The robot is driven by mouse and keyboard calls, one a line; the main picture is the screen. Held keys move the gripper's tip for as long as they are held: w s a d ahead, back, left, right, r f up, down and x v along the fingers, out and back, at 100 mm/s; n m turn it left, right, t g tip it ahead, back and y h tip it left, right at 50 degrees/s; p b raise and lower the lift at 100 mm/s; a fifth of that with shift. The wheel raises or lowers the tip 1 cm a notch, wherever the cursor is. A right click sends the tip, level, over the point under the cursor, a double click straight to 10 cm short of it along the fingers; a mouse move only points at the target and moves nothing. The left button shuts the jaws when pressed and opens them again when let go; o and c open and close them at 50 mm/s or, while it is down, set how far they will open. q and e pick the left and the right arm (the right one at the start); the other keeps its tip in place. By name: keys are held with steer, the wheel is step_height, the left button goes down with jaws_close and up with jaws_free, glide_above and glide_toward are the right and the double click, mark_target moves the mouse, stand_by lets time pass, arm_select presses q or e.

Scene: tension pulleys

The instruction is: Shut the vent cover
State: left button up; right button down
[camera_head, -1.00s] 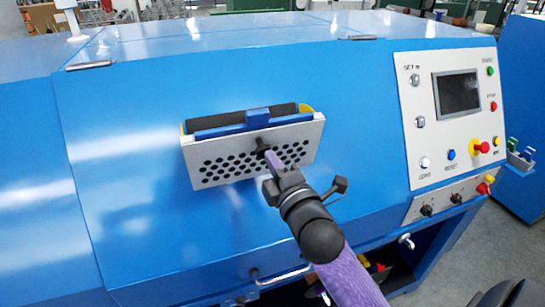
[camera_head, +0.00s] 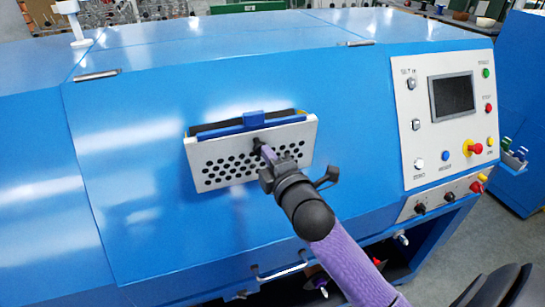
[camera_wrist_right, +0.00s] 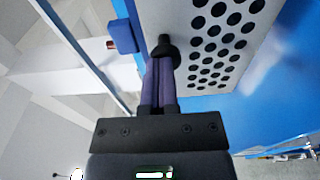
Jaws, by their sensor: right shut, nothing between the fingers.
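The vent cover (camera_head: 225,172) is a pale grey plate with several round holes, on the sloped front of the blue machine. It is tilted out a little at its top, with a narrow dark gap and a blue tab (camera_head: 253,119) behind its upper edge. My right gripper (camera_head: 265,152) is shut and empty, its fingertips at the black knob near the cover's top middle. In the right wrist view the closed fingers (camera_wrist_right: 161,62) meet the black knob (camera_wrist_right: 165,45) beside the perforated plate (camera_wrist_right: 225,45). My left gripper is not in view.
The blue machine (camera_head: 130,200) fills the middle. A control panel (camera_head: 440,140) with a dark screen, buttons and a red-yellow emergency stop is at the right. A metal handle (camera_head: 280,273) sits below the cover. Another blue cabinet (camera_head: 525,90) stands at far right.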

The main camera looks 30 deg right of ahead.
mark_target(257, 126)
steer(key=shift+w+d+r+p, duration=0.1)
steer(key=shift+w+r+p, duration=0.4)
steer(key=shift+w+r, duration=0.1)
steer(key=shift+w+d+r+p, duration=0.1)
steer(key=shift+w+r+p, duration=0.1)
steer(key=shift+w, duration=0.25)
steer(key=shift+w+d+r+p, duration=0.1)
steer(key=shift+w+r+p, duration=0.05)
steer(key=shift+w, duration=0.25)
steer(key=shift+w+d+r, duration=0.2)
steer(key=shift+w+r, duration=0.05)
steer(key=shift+w, duration=0.5)
steer(key=shift+w+d+r, duration=0.15)
steer(key=shift+w+r, duration=0.1)
steer(key=shift+w, duration=0.45)
steer(key=shift+w+d+r, duration=0.1)
steer(key=shift+w+d, duration=0.1)
steer(key=shift+w, duration=0.5)
steer(key=shift+w+d+r, duration=0.1)
steer(key=shift+w+d, duration=0.05)
steer(key=shift+w, duration=0.5)
steer(key=shift+r+p, duration=0.1)
steer(key=shift+p, duration=0.2)
